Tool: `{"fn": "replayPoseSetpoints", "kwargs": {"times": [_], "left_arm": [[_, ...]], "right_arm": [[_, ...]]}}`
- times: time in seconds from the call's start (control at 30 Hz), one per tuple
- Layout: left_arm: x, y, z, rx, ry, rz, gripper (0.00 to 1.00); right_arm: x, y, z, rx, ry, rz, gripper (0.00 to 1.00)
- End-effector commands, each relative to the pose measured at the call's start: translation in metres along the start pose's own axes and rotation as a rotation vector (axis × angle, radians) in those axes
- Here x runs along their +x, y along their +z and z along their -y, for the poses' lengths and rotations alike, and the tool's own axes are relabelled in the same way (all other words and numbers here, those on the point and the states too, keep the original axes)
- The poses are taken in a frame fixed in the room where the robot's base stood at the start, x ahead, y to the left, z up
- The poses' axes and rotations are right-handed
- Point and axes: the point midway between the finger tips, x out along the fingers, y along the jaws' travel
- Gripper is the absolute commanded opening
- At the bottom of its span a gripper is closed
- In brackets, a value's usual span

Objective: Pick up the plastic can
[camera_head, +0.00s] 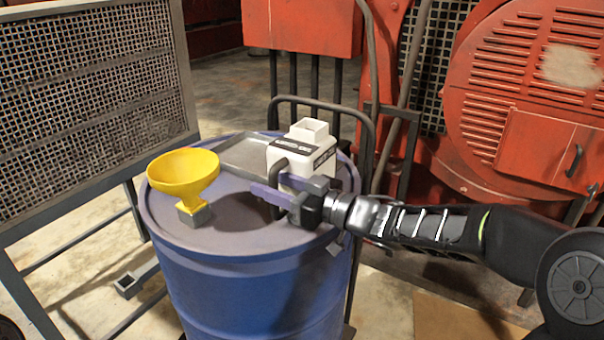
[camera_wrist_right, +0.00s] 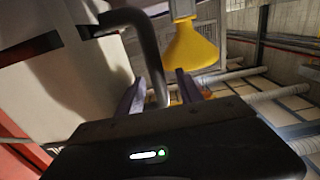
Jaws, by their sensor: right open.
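The plastic can (camera_head: 302,150) is white with a dark label and a square top, and it stands upright on the blue drum (camera_head: 262,290). Its dark handle (camera_head: 277,172) faces left. In the right wrist view the can (camera_wrist_right: 60,90) fills the left side, and its handle (camera_wrist_right: 149,50) runs down between the fingers. My right gripper (camera_head: 271,186) is open at the near side of the can, with its purple fingers around the lower handle; it also shows in the right wrist view (camera_wrist_right: 160,80). Whether the fingers touch the handle is unclear. My left gripper is out of view.
A yellow funnel (camera_head: 184,178) stands on the drum's left side, apart from the can. A hand truck frame (camera_head: 368,150) rises close behind the drum. Red machinery (camera_head: 490,110) fills the right, and a mesh panel (camera_head: 80,90) the left.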

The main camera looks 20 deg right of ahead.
Motion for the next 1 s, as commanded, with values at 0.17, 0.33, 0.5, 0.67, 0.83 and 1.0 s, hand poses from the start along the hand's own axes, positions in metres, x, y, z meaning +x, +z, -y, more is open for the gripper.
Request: {"fn": "replayPoseSetpoints", "kwargs": {"times": [0.17,0.33,0.5,0.67,0.83,1.0], "left_arm": [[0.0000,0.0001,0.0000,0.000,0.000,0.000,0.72],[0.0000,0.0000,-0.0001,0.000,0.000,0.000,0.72],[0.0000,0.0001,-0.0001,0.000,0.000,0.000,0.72],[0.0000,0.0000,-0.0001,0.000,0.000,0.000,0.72],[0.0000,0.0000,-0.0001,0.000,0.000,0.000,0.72],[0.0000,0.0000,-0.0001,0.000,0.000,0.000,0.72]], "right_arm": [[-0.0002,0.0000,0.0000,0.000,0.000,0.000,0.43],[-0.0003,0.0000,0.0000,0.000,0.000,0.000,0.40],[-0.0003,0.0000,0.0000,0.000,0.000,0.000,0.26],[-0.0003,0.0000,-0.0001,0.000,0.000,0.000,0.13],[-0.0003,0.0000,-0.0001,0.000,0.000,0.000,0.00],[-0.0003,0.0000,-0.0001,0.000,0.000,0.000,0.00]]}}
